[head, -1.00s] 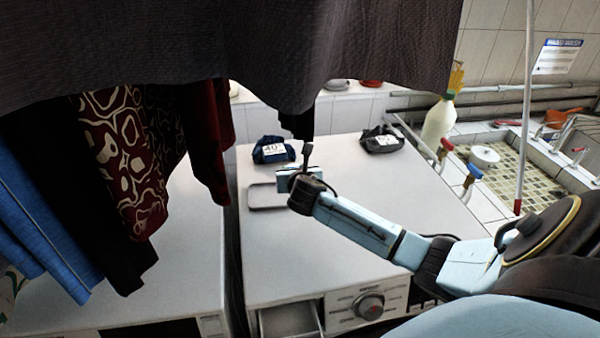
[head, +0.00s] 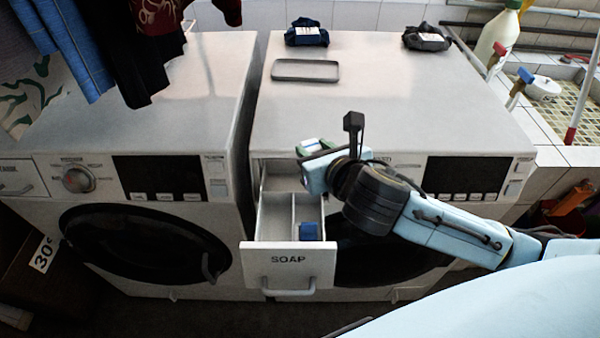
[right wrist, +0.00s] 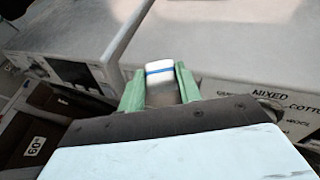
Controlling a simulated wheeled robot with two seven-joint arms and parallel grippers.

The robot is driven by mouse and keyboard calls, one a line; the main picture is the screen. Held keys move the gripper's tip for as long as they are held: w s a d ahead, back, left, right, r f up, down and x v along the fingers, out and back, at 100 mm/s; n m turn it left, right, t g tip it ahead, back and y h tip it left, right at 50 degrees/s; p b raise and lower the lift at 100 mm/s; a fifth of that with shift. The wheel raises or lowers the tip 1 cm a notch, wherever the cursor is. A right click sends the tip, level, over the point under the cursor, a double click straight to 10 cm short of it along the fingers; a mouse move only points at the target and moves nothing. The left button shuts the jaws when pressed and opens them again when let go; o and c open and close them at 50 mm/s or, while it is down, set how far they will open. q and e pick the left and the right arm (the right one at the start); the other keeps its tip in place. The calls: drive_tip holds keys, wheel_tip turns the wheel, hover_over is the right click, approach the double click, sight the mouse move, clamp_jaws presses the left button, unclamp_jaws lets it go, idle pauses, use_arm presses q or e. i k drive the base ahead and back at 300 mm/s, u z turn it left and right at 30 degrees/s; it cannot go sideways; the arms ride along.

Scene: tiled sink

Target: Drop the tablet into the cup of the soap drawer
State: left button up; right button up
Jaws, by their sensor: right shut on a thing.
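The tablet (right wrist: 160,82) is white with a blue stripe and sits between the green fingers of my right gripper (right wrist: 160,76) in the right wrist view. In the head view my right gripper (head: 312,147) is at the right machine's front edge, above the back right of the open soap drawer (head: 289,260). The tablet is too small there to tell from the fingers. The drawer has long compartments split by a divider. A small blue piece (head: 310,232), perhaps the cup, sits in the right compartment near the front. My left gripper is not in view.
A grey tray (head: 306,71) lies empty on the right machine's top (head: 400,100). Dark folded cloths with labels (head: 307,33) (head: 427,38) lie at its back. Clothes (head: 60,40) hang at upper left. A sink with a bottle (head: 497,35) is at the right.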

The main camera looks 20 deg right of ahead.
sight(278, 225)
drive_tip(key=z, duration=0.55)
drive_tip(key=k, duration=0.9)
drive_tip(key=u, duration=0.85)
drive_tip(key=i, duration=0.5)
drive_tip(key=z, duration=0.05)
